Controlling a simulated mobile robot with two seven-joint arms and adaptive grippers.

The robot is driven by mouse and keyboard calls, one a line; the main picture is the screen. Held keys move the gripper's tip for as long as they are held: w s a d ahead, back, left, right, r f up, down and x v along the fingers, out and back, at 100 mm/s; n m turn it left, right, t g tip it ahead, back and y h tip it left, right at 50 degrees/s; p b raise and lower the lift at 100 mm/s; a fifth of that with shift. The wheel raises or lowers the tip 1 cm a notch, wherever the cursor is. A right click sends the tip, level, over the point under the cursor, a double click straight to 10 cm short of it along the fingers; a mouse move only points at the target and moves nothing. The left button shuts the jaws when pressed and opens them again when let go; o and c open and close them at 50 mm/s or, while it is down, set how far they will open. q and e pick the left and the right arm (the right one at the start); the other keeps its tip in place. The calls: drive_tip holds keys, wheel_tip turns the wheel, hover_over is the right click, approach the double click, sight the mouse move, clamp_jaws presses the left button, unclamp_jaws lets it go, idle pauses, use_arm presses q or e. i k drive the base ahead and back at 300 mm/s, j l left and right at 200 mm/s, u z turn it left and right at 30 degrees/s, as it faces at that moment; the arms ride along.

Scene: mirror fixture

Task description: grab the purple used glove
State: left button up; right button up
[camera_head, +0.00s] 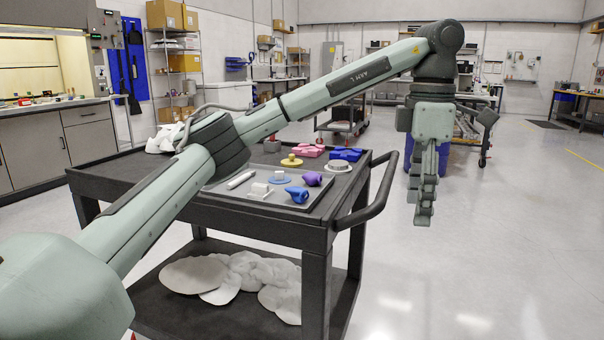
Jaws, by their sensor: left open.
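I cannot make out a clear purple glove. A small rounded purple item (312,179) lies on the tray on the cart's top; I cannot tell whether it is a glove. My left arm reaches across above the cart from the lower left. My left gripper (424,205) hangs pointing down to the right of the cart and its handle, apart from the purple item. It is open, with nothing seen between its fingers. My right gripper is not in view.
The dark cart (270,232) has a handle (380,195) on its right. A blue item (297,195), a pink item (308,150) and a darker blue item (345,155) are on top. White crumpled pieces (245,275) lie on the lower shelf. Floor at right is clear.

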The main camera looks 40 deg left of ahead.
sight(311, 179)
drive_tip(key=i+j, duration=0.15)
drive_tip(key=j, duration=0.25)
drive_tip(key=i+j, duration=0.15)
drive_tip(key=j, duration=0.25)
drive_tip(key=i+j, duration=0.15)
drive_tip(key=j, duration=0.25)
drive_tip(key=i+j, duration=0.15)
drive_tip(key=j, duration=0.25)
